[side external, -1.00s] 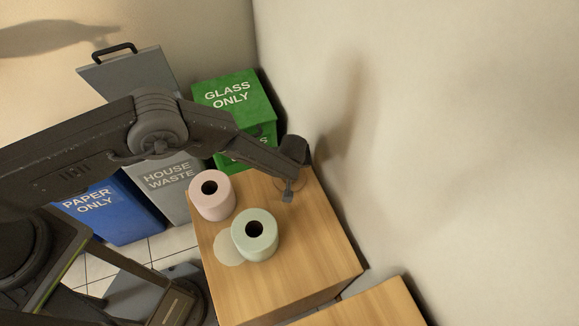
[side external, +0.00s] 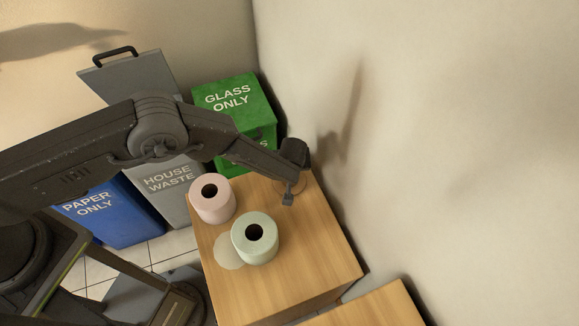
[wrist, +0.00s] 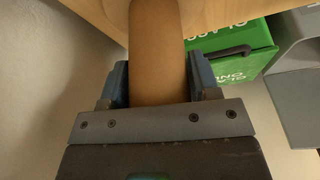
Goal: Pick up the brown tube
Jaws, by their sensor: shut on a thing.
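The brown tube (wrist: 157,45) fills the middle of the wrist view, running away from me between my two fingers. My gripper (wrist: 158,80) is shut on it, with one blue-grey finger on each side. In the side external view my gripper (side external: 288,198) is over the back right part of the wooden table, close to the wall. I cannot make out the tube clearly in that view.
A pink roll (side external: 218,209) and a pale green roll (side external: 256,252) stand on the wooden table (side external: 310,260), with a pale round patch (side external: 227,252) beside the green one. Green glass (side external: 227,93), grey waste (side external: 168,203) and blue paper (side external: 105,225) bins stand behind. The table's front right is clear.

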